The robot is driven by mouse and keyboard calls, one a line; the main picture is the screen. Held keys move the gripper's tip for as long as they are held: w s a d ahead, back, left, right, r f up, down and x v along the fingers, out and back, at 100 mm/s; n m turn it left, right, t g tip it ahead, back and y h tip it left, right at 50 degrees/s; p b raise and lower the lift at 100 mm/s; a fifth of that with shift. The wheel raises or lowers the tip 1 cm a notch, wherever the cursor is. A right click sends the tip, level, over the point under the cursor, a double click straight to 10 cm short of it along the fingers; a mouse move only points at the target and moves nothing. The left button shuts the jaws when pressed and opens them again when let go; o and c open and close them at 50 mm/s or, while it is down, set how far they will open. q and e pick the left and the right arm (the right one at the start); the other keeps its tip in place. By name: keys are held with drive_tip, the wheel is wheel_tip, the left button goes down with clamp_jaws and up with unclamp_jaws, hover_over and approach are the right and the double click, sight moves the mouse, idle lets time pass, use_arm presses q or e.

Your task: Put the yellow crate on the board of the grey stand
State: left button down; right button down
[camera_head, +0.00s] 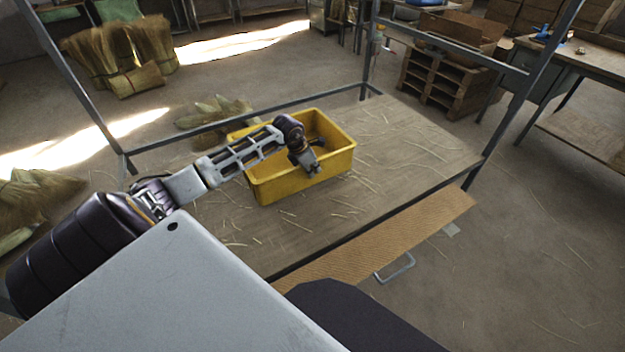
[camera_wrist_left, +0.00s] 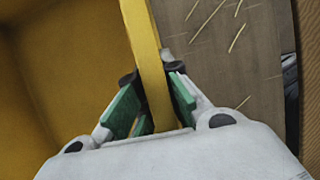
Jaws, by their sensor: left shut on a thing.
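The yellow crate (camera_head: 300,183) is upright and open at the top, over the left middle part of the straw-littered board (camera_head: 420,150) of the grey stand. It appears to rest on the board, though its underside is hidden. My left gripper (camera_head: 313,167) reaches across the crate from the left and is shut on its near wall. In the left wrist view the green-padded fingers of the left gripper (camera_wrist_left: 153,92) sit on either side of the crate's wall (camera_wrist_left: 145,45). The crate's inside shows empty where visible. My right gripper is not in view.
Grey posts (camera_head: 520,90) and rails of the stand rise around the board. A brown ledge (camera_head: 390,238) with a metal handle (camera_head: 396,268) lies along its near edge. Free board lies right of the crate. Straw bundles (camera_head: 120,50), pallets (camera_head: 440,80) and a workbench (camera_head: 580,60) stand beyond.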

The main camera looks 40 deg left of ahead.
sight(315, 182)
use_arm(q)
drive_tip(key=shift+w+f, duration=0.1)
drive_tip(key=shift+f, duration=0.6)
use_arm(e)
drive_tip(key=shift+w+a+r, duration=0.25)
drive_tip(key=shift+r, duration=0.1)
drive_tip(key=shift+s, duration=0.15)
use_arm(q)
drive_tip(key=shift+f, duration=1.6)
drive_tip(key=shift+f+b, duration=0.25)
drive_tip(key=shift+b, duration=0.05)
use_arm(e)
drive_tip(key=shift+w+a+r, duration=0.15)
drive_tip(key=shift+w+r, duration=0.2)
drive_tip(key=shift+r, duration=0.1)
